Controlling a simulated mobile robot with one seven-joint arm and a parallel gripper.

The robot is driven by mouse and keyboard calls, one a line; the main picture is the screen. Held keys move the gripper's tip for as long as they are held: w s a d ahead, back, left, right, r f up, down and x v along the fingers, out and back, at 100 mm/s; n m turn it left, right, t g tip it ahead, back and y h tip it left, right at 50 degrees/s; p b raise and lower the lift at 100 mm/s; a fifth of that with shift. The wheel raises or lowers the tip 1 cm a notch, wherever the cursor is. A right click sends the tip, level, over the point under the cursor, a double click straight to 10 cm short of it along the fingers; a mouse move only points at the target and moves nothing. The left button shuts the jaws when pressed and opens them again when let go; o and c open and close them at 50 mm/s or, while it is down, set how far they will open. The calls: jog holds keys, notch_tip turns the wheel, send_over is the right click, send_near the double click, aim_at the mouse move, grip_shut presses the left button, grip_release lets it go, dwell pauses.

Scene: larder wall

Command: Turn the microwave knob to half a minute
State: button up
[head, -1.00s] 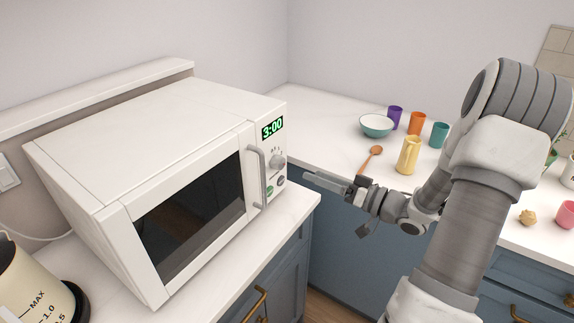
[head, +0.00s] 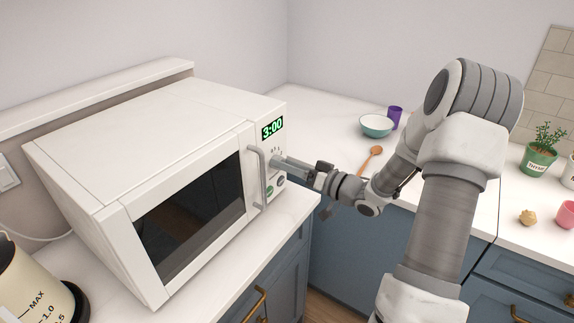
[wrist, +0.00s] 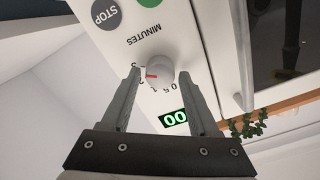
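The white microwave (head: 150,120) stands on the counter at left in the head view, its door shut and its green display (head: 272,128) reading 3:00. In the wrist view, which shows the panel upside down, the round knob (wrist: 160,72) has a red mark pointing left among small printed numerals. Part of the display (wrist: 173,118) shows there too. My gripper (head: 281,162) is at the control panel in the head view and hides the knob. In the wrist view, my gripper (wrist: 158,73) is open, one finger on each side of the knob, with small gaps visible.
The upright door handle (head: 259,176) is just left of my gripper. Below the knob are a grey STOP button (wrist: 105,13) and a green button (wrist: 150,3). A bowl (head: 376,127), purple cup (head: 395,117) and wooden spoon (head: 371,159) lie on the counter behind.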

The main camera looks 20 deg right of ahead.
grip_shut()
jog(key=n+b, duration=1.6)
jog(key=b, duration=0.1)
jog(key=n+b, duration=0.7)
jog(key=b, duration=0.1)
jog(key=shift+s+a+f+n+b, duration=0.2)
jog(key=shift+f+n+b, duration=0.05)
jog(key=shift+n+b, duration=0.15)
jog(key=shift+r, duration=0.1)
dwell(0.4)
